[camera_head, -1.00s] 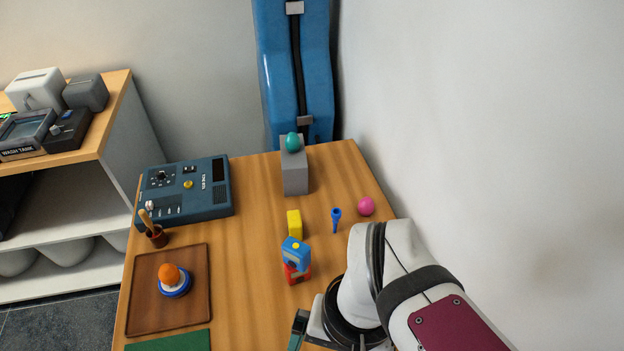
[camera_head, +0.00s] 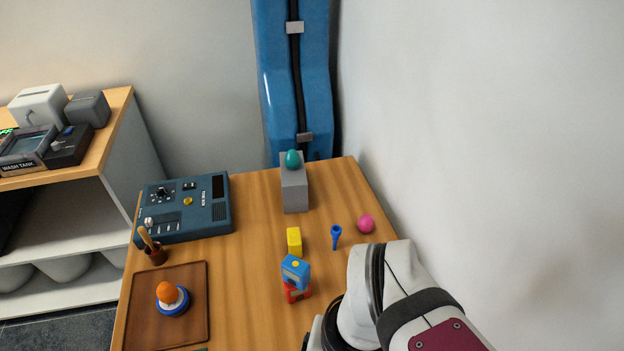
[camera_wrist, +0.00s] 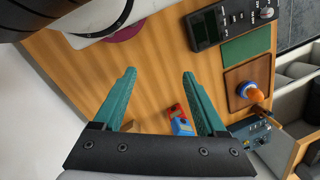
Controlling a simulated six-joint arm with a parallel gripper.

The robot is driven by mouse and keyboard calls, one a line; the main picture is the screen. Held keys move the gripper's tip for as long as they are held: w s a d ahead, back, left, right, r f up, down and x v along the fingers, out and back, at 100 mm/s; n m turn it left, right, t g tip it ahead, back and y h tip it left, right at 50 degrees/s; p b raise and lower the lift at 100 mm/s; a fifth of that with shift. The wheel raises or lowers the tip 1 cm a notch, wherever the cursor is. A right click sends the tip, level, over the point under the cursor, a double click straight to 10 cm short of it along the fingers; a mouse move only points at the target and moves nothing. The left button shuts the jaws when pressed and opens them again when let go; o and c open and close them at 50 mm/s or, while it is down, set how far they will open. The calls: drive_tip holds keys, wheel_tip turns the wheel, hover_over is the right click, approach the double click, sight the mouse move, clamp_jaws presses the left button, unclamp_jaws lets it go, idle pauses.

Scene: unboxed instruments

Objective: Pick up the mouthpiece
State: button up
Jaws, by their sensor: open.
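A small blue funnel-shaped piece, which looks like the mouthpiece (camera_head: 336,237), lies on the wooden table in the head view, left of a pink ball (camera_head: 366,224). I cannot make it out in the wrist view. My gripper (camera_wrist: 159,73) shows in the wrist view with two teal fingers wide apart and nothing between their tips. In the head view my gripper is cut off below the bottom edge, on the near side of the blue piece.
A red and blue block stack (camera_head: 296,275) and a yellow block (camera_head: 294,242) stand left of the blue piece. A grey block (camera_head: 295,190) bears a teal egg. A brown tray (camera_head: 140,310) and a blue-grey device (camera_head: 215,210) are left. The wall is close at right.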

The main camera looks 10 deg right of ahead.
drive_tip(key=n+h, duration=0.2)
drive_tip(key=n, duration=2.8)
hover_over(335, 239)
wheel_tip(335, 239, down, 6)
drive_tip(key=f, duration=1.5)
drive_tip(key=shift+w+d+f, duration=0.15)
drive_tip(key=shift+w+d, duration=0.05)
drive_tip(key=shift+w, duration=0.2)
clamp_jaws()
